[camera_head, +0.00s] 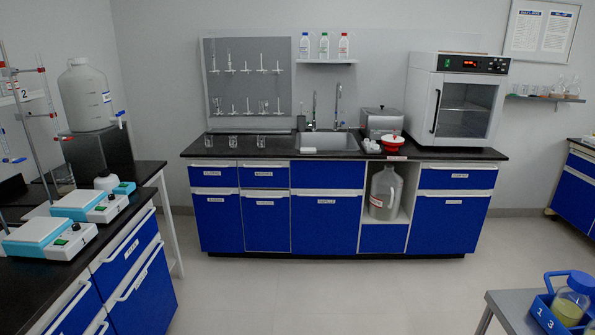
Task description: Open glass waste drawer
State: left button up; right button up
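A bank of blue drawers and cabinet doors with white handles stands under the black counter (260,150) by the far wall. Its upper row has two small drawers at the left (214,175) (264,175), a wider front (327,175) below the sink, and a drawer (457,179) at the right. Larger fronts lie below them. All of these fronts look shut. Most carry small white labels that are too small to read, so I cannot tell which one is the glass waste drawer. Neither of my grippers is in view.
A bench with hotplates (88,207) and blue drawers (125,243) stands at the left. A grey table (512,312) holds a blue bottle carrier (546,314) at the lower right. A large jug (384,193) sits in an open niche. The floor (320,290) between is clear.

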aim_at(266, 217)
jog(key=i+l, duration=0.1)
jog(key=i, duration=1.8)
